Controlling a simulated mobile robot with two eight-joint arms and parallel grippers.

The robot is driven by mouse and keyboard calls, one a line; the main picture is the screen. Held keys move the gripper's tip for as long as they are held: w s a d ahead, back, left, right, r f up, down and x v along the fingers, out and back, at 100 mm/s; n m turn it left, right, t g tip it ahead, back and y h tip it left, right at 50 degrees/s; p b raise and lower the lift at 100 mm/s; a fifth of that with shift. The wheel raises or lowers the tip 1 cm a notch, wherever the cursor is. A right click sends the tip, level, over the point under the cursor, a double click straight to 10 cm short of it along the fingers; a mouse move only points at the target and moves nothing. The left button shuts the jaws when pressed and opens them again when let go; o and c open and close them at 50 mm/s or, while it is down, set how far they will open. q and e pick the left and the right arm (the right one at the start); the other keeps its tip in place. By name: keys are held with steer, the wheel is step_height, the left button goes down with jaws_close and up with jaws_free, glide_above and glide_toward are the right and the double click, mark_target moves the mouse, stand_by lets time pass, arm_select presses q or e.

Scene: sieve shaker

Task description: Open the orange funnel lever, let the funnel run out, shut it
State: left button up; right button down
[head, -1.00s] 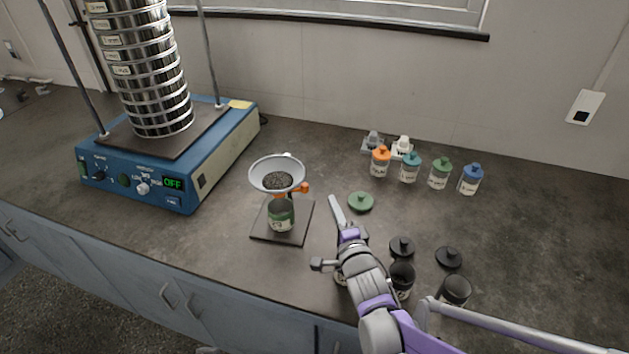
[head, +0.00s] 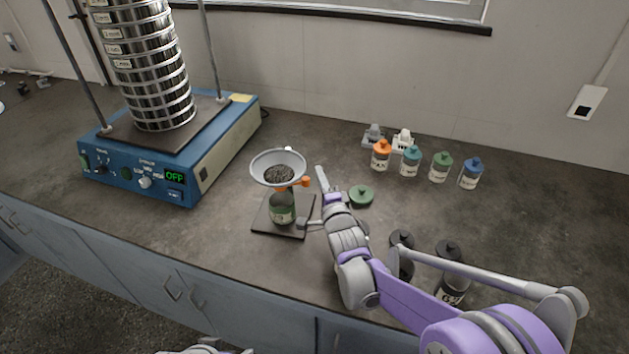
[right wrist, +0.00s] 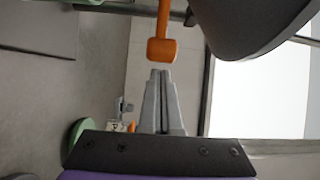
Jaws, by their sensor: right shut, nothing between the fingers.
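The grey funnel (head: 278,160) holds dark grains and stands over a jar with a green label (head: 283,214) on a dark square base (head: 262,224). The orange lever (head: 305,181) sticks out from the funnel's right side. My right gripper (head: 321,172) is shut and empty, just right of the lever. In the right wrist view, my shut fingertips (right wrist: 161,74) point at the lever's orange end (right wrist: 161,49), with a small gap seeming to remain. The funnel's dark underside (right wrist: 250,25) is at the upper right there. My left gripper is not in view.
A green lid (head: 361,197) lies right of my right gripper. Several capped bottles (head: 410,162) stand at the back right. Dark-lidded jars (head: 450,270) stand near my right arm. The blue sieve shaker (head: 150,180) at left reads OFF.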

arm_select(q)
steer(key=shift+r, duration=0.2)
arm_select(e)
steer(key=shift+s+a, duration=0.4)
steer(key=shift+s, duration=0.2)
steer(key=shift+s+a, duration=0.35)
steer(key=shift+s, duration=0.2)
